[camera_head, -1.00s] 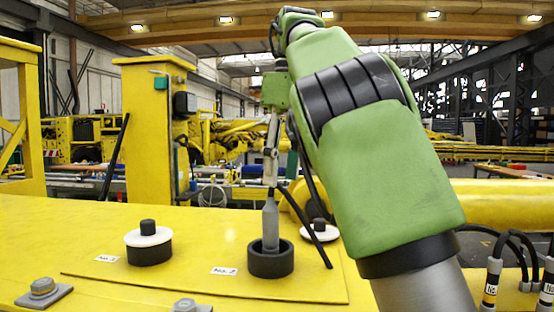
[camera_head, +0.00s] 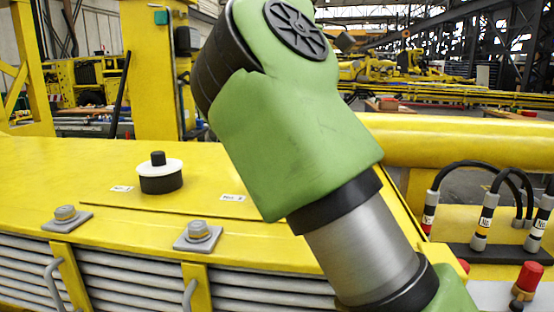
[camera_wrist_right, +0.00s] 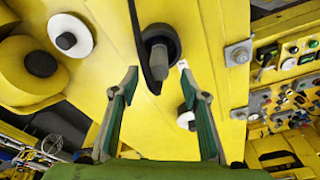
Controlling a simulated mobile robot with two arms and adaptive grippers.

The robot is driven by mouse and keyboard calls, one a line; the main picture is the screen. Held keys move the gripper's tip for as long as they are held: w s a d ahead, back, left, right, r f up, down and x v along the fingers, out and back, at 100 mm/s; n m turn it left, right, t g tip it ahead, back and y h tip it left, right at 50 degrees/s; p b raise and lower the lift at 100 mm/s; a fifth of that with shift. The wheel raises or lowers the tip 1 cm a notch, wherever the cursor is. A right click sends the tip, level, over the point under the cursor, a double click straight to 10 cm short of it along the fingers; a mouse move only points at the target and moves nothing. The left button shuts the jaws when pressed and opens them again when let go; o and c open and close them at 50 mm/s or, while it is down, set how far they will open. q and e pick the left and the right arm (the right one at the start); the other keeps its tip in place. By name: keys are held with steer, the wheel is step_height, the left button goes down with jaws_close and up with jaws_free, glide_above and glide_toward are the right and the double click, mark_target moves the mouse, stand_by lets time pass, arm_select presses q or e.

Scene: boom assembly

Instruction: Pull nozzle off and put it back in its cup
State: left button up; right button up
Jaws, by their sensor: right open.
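In the right wrist view the grey nozzle (camera_wrist_right: 158,60) stands in its black round cup (camera_wrist_right: 171,38) on the yellow deck. My right gripper (camera_wrist_right: 159,72) is open in that view, its two fingers spread apart with nothing between their pads. The nozzle and cup lie beyond the fingertips. A black bar or hose (camera_wrist_right: 139,40) runs close beside the nozzle; I cannot tell if it touches. In the head view my green right arm hides the nozzle, its cup and the right gripper. My left gripper is not in view.
Another label (camera_head: 232,197) sits beside my arm. Bolted plates (camera_head: 198,235) line the front edge. Labelled black hoses (camera_head: 485,210) stand at right.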

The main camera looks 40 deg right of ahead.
steer(key=f, duration=0.3)
steer(key=w+f, duration=0.1)
steer(key=f, duration=0.3)
steer(key=shift+w, duration=0.2)
steer(key=shift+a+f, duration=0.1)
steer(key=shift+f, duration=0.7)
jaws_close()
